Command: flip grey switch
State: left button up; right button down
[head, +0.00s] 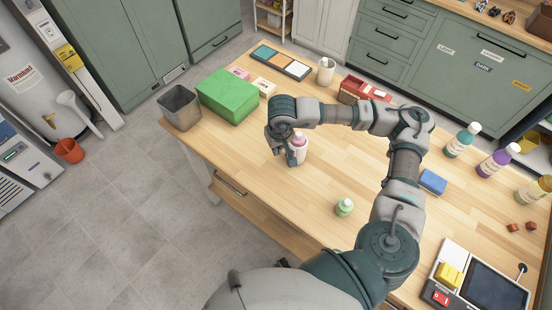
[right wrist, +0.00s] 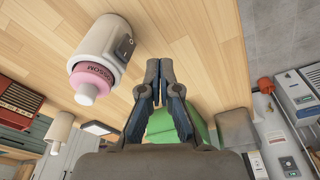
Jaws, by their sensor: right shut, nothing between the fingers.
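A white cylindrical device (head: 300,156) with a pink top stands on the wooden table, partly hidden by my right gripper (head: 288,158). In the right wrist view the device (right wrist: 104,42) shows at upper left, with lettering on its pink band. A dark grey rocker switch (right wrist: 125,46) sits on its side, facing my fingers. My right gripper, seen also in the right wrist view (right wrist: 159,66), is shut and empty, its fingertips just beside the switch side, apparently apart from it. My left gripper is in neither view.
A small green bottle (head: 344,207) and a blue sponge (head: 433,182) lie nearer. Bare table surrounds the device's front.

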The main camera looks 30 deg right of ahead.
jog(key=d, duration=0.1)
jog(key=d+f, duration=0.1)
jog(key=d, duration=0.2)
jog(key=shift+f+b, duration=0.35)
jog(key=shift+a+f+b, duration=0.15)
jog(key=shift+f+b, duration=0.5)
jog(key=shift+b, duration=0.05)
jog(key=shift+a+f+b, duration=0.15)
jog(key=shift+f+b, duration=0.45)
jog(key=shift+a+f+b, duration=0.15)
jog(key=shift+f+b, duration=0.45)
jog(key=shift+a+r, duration=0.3)
jog(key=shift+a, duration=0.55)
pick_arm(q)
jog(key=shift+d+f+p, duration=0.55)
jog(key=shift+p, duration=1.1)
pick_arm(e)
notch_tip(320, 180, up, 7)
jog(key=shift+d, duration=0.15)
